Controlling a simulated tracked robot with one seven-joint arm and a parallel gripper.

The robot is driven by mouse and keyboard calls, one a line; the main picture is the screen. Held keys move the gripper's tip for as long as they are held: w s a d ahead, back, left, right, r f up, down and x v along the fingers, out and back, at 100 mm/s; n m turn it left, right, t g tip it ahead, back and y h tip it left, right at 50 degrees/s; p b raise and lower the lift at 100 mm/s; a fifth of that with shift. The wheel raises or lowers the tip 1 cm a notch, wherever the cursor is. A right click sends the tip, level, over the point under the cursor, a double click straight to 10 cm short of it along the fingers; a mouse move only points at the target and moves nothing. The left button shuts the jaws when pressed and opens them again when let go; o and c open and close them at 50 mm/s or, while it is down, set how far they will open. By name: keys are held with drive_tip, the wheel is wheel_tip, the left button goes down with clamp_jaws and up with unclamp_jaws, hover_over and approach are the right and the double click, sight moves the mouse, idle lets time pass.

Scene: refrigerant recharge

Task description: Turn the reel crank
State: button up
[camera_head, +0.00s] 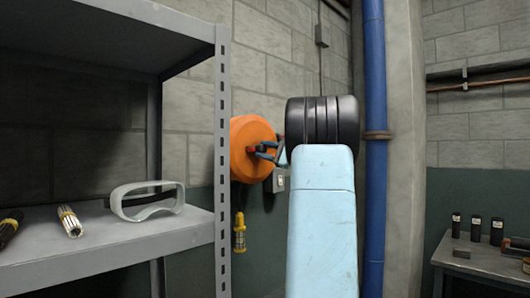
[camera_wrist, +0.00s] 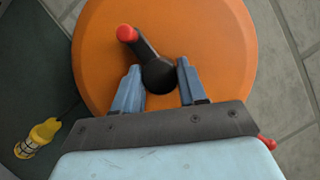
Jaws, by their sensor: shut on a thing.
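The orange round reel (camera_head: 247,135) is on the wall behind the shelf post, and its face (camera_wrist: 215,50) fills much of the wrist view. The crank (camera_wrist: 146,50) is a dark arm with a red knob (camera_wrist: 127,34) at its upper-left end and a round black hub. My gripper (camera_wrist: 158,67) has its two blue-grey fingers on either side of the hub, shut on the crank. In the head view my gripper (camera_head: 268,152) is at the right part of the reel face, and my arm hides part of that area.
A grey metal shelf (camera_head: 150,236) at left holds clear goggles (camera_head: 148,201) and tools. A yellow fitting (camera_head: 239,232) hangs below the reel. A blue pipe (camera_head: 374,200) runs up the wall at right. A side table (camera_head: 480,258) with small dark items stands far right.

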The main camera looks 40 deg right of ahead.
drive_tip(key=shift+d+f, duration=0.2)
drive_tip(key=shift+f, duration=0.1)
drive_tip(key=o, duration=1.1)
drive_tip(key=shift+a+r, duration=0.1)
drive_tip(key=shift+r, duration=0.05)
drive_tip(key=shift+c, duration=0.2)
drive_tip(key=v, duration=1.3)
drive_tip(key=shift+s, duration=0.35)
